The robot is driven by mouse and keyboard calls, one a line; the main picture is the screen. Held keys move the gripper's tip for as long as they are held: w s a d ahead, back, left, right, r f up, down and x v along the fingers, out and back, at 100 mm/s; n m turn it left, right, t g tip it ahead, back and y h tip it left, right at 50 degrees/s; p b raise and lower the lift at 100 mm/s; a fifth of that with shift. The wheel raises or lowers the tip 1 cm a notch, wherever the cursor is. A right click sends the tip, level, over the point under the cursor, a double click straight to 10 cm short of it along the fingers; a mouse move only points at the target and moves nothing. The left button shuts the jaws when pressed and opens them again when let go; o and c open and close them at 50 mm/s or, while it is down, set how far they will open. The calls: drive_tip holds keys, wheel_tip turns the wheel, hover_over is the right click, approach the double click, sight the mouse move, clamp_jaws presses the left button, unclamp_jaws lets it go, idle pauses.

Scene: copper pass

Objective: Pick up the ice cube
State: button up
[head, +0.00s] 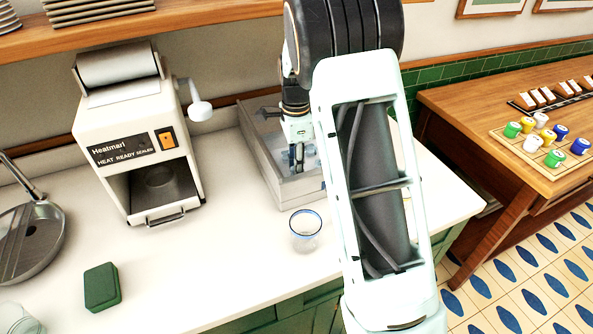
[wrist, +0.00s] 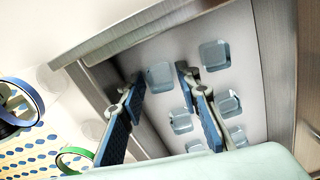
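Several clear, pale ice cubes lie on the floor of a steel bin (head: 262,165) on the counter. In the wrist view, one ice cube (wrist: 160,75) shows between my gripper's fingertips (wrist: 161,77); whether the fingers reach down to it is hard to tell. Another ice cube (wrist: 214,55) lies right of the fingertips. More lie lower, such as one ice cube (wrist: 180,121) and one partly behind the right finger (wrist: 229,103). My gripper is open, its blue-padded fingers apart and pointing down into the bin. In the head view my arm hides part of the bin.
A blue-rimmed glass (head: 306,231) stands in front of the bin. The Heatmari machine (head: 135,140) stands to the left, with a pan (head: 30,240) and a green block (head: 101,287) on the counter. The bin's walls stand close around my gripper. A wooden table (head: 470,105) is at right.

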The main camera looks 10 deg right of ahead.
drive_tip(key=shift+f, duration=0.15)
drive_tip(key=c, duration=0.6)
drive_tip(key=shift+r+p, duration=0.55)
drive_tip(key=shift+r, duration=0.2)
wheel_tip(320, 180, up, 2)
drive_tip(key=shift+r+p, duration=0.1)
drive_tip(key=shift+p, duration=0.65)
drive_tip(key=s+r+p, duration=0.1)
drive_tip(key=s+r, duration=0.1)
drive_tip(key=r, duration=0.1)
drive_tip(key=s+r+p, duration=0.2)
drive_tip(key=s+r, duration=0.1)
drive_tip(key=shift+d, duration=0.15)
drive_tip(key=s+r, duration=0.1)
drive_tip(key=s, duration=0.2)
drive_tip(key=s+r, duration=0.1)
drive_tip(key=s, duration=0.2)
drive_tip(key=s+r+p, duration=0.1)
drive_tip(key=s, duration=0.2)
drive_tip(key=shift+d+r, duration=0.15)
drive_tip(key=shift+d, duration=0.2)
